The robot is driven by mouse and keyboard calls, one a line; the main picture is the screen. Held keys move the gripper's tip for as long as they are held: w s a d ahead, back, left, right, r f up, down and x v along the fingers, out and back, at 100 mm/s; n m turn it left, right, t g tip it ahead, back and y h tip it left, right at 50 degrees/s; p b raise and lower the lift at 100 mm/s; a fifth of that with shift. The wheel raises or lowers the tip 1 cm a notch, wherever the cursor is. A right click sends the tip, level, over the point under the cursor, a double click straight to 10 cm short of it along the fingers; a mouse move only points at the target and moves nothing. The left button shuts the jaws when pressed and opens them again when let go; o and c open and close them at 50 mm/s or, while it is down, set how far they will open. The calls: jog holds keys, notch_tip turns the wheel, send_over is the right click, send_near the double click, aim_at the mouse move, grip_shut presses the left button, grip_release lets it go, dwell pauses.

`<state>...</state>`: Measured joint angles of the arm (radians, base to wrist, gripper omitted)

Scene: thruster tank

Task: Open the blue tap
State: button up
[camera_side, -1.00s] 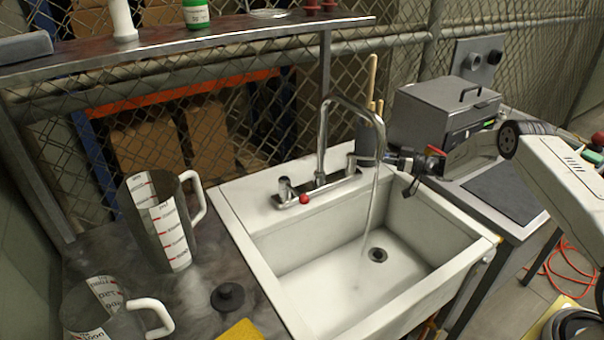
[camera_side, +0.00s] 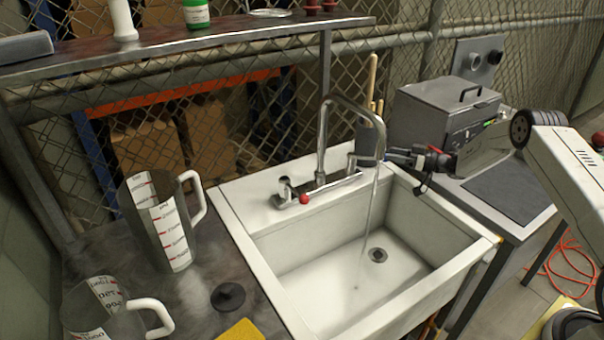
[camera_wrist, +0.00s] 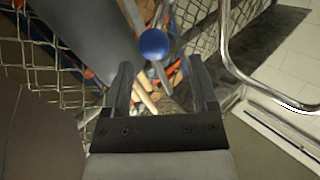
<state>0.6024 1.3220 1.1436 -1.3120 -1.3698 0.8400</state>
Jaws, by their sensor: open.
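The blue tap's round blue knob (camera_wrist: 153,43) sits on a metal lever in the wrist view. It appears between and just beyond the tips of my gripper (camera_wrist: 163,70), whose two dark fingers stand apart with nothing held. In the side view my gripper (camera_side: 388,155) reaches in from the right, at the right end of the chrome faucet (camera_side: 323,178). The blue knob cannot be made out there. The red knob (camera_side: 304,199) of the other tap shows at the left end. Water (camera_side: 369,215) runs from the curved spout into the white sink (camera_side: 320,293).
Measuring jugs (camera_side: 160,222) stand left of the sink, with a dark stopper (camera_side: 228,297) and a yellow sponge (camera_side: 241,331) nearby. A grey box (camera_side: 440,115) stands on the right-hand counter. A wire fence and a shelf (camera_side: 250,32) close off the back. The sink basin is open.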

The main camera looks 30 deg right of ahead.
jog(key=shift+r, duration=2.7)
jog(key=s+a+r+m+g+h, duration=0.2)
jog(key=a+r+m+h, duration=0.35)
jog(key=a+h, duration=0.35)
jog(key=s+a+f+g, duration=0.1)
jog(key=s+a+g, duration=0.2)
jog(key=s, duration=0.6)
jog(key=s+a+f+g+h, duration=0.1)
jog(key=s+a+g, duration=0.2)
jog(key=s, duration=0.7)
jog(key=s+a+f+g, duration=0.1)
jog(key=s+a+g, duration=0.2)
jog(key=s, duration=0.7)
jog(key=a, duration=0.2)
jog(key=shift+s+a+f+g+h, duration=0.25)
jog(key=shift+a+f+g+h, duration=0.05)
jog(key=shift+f+g+h, duration=0.1)
